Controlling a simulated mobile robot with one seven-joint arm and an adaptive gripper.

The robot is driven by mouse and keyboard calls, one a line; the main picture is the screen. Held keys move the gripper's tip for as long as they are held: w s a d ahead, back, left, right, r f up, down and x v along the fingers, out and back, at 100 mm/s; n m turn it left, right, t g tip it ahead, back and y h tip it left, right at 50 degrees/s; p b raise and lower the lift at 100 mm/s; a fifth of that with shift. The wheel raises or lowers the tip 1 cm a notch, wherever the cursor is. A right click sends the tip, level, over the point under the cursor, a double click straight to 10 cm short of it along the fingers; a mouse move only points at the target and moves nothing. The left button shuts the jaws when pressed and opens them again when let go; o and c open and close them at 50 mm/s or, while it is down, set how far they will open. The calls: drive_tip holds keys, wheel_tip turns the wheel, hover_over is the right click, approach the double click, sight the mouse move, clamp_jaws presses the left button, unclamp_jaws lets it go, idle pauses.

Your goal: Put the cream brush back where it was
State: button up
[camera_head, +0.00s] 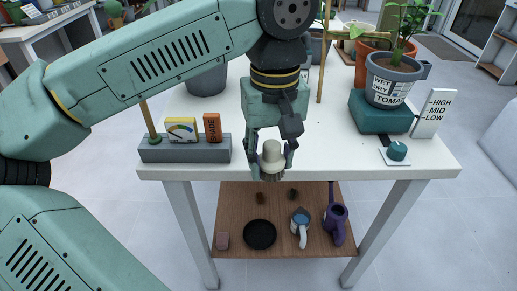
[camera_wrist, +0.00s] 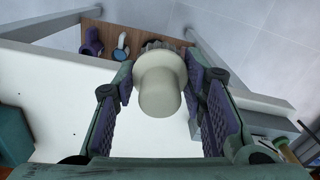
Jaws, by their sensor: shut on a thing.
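The cream brush (camera_head: 271,154) is a short cream knob with a darker, ridged lower end. My gripper (camera_head: 270,168) is shut on it, at the front edge of the white table (camera_head: 310,140). In the wrist view the cream brush (camera_wrist: 160,82) sits between the two purple-padded fingers of my gripper (camera_wrist: 165,70), with its ridged end pointing away from the camera. Its lower end is partly hidden by the fingers in the head view.
The wooden lower shelf (camera_head: 235,200) holds a black saucer (camera_head: 260,234) and jugs (camera_head: 335,225).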

drive_tip(key=w, duration=0.1)
drive_tip(key=w+a, duration=0.1)
drive_tip(key=w, duration=0.2)
drive_tip(key=shift+w+a+f, duration=0.2)
drive_tip(key=shift+a, duration=0.2)
drive_tip(key=f, duration=0.1)
drive_tip(key=w+f+p, duration=0.1)
drive_tip(key=shift+a+f, duration=0.2)
drive_tip(key=shift+f, duration=0.65)
drive_tip(key=shift+f, duration=0.1)
drive_tip(key=shift+f, duration=0.15)
drive_tip(key=o, duration=1.3)
wheel_tip(320, 180, up, 13)
drive_tip(key=shift+f, duration=0.2)
